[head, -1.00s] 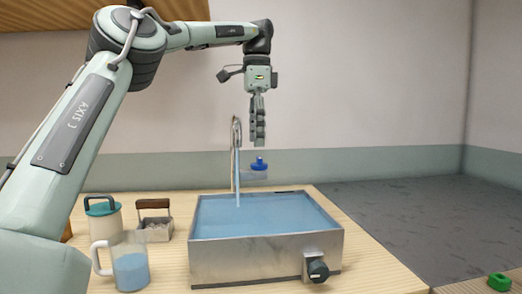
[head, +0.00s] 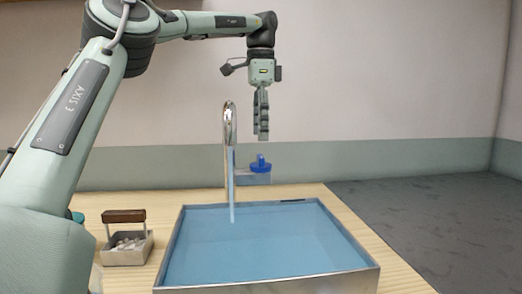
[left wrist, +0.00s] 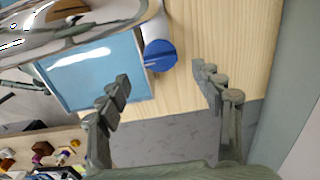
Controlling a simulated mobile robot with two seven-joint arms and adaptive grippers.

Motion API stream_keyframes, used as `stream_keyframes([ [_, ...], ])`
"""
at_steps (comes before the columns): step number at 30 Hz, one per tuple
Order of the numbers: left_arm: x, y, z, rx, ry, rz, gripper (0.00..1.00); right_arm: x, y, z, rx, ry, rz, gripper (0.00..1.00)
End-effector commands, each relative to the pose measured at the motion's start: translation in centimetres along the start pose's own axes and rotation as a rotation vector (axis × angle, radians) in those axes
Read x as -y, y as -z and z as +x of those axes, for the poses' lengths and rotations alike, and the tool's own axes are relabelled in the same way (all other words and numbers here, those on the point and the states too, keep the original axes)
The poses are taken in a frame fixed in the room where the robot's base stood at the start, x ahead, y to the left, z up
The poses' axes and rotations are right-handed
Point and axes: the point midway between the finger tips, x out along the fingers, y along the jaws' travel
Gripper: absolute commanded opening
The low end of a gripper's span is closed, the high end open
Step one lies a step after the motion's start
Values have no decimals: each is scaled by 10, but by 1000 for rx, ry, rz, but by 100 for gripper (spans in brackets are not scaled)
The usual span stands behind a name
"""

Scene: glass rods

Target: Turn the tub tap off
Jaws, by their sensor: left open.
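The tub tap has a tall curved metal spout (head: 230,140) with water running from it into the tub (head: 365,280). Its blue handle (head: 261,164) sits on a grey body just right of the spout. My left gripper (head: 262,137) points down above the blue handle, apart from it. In the left wrist view the blue handle (left wrist: 160,55) lies beyond and between my open, empty fingers (left wrist: 165,90). The tub is filled with blue water. My right gripper is in neither view.
A small metal caddy (head: 127,255) with a brown handle and pale pieces inside stands left of the tub on the wooden counter (head: 85,200). The wall (head: 390,90) rises behind the tap. The counter right of the tub is bare.

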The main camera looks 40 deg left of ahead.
Motion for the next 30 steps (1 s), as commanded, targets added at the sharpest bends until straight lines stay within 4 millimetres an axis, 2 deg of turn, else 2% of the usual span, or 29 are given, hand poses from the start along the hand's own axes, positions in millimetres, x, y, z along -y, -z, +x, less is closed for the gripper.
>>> stream_keyframes([
  [3,0,-1,22,-1,-4,1,66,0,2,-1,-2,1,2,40],
  [9,0,0,47,-1,-2,1,66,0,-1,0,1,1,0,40],
  [13,0,0,54,-2,0,0,66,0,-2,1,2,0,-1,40],
  [21,0,0,56,-2,1,0,65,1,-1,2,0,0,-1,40],
  [30,0,0,56,-1,1,0,28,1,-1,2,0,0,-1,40],
])
